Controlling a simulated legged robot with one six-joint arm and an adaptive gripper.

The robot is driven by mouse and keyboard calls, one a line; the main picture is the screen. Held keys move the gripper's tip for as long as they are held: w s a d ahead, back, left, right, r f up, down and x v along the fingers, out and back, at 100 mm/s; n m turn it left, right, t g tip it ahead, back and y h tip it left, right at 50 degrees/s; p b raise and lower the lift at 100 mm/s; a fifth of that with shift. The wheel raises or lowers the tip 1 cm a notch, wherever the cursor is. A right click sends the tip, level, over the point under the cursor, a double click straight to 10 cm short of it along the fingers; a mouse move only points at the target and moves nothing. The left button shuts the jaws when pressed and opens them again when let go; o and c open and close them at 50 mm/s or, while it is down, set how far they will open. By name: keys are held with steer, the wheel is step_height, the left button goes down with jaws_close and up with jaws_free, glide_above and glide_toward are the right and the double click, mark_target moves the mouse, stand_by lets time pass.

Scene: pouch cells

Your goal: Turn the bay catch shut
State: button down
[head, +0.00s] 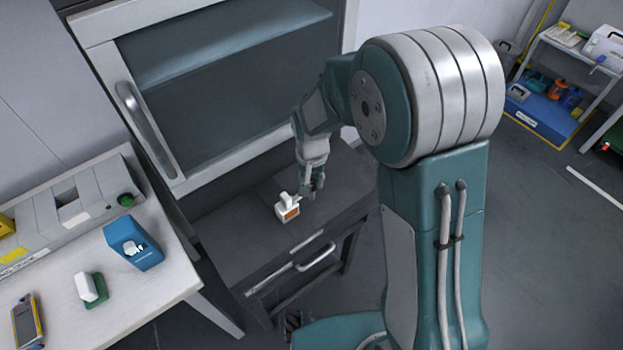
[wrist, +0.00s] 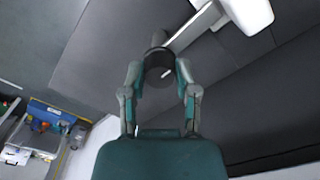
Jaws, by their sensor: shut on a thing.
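In the wrist view a dark round knob (wrist: 158,60) with a small pale mark stands between the two fingers of my gripper (wrist: 158,76), which is shut on it. I take this knob for the bay catch; its full shape is hidden. A pale bar (wrist: 192,28) runs from beside the knob towards a white block (wrist: 248,12). In the head view my gripper (head: 312,184) points down at the dark bench top, right beside a white block with an orange patch (head: 288,210). The knob cannot be made out there.
The dark bench (head: 240,240) has a front handle (head: 315,258) and stands before a glass-fronted cabinet (head: 215,85). On the left, a pale table (head: 150,290) carries a blue holder (head: 133,244), a white piece on a green base (head: 90,288) and a yellow-edged device (head: 27,320). Shelves stand far right.

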steer(key=shift+s+f+m, duration=0.1)
steer(key=shift+s+m, duration=0.05)
steer(key=shift+m, duration=0.25)
steer(key=shift+c, duration=1.8)
jaws_free()
steer(key=shift+a, duration=0.1)
step_height(320, 180, up, 12)
steer(key=shift+a, duration=0.1)
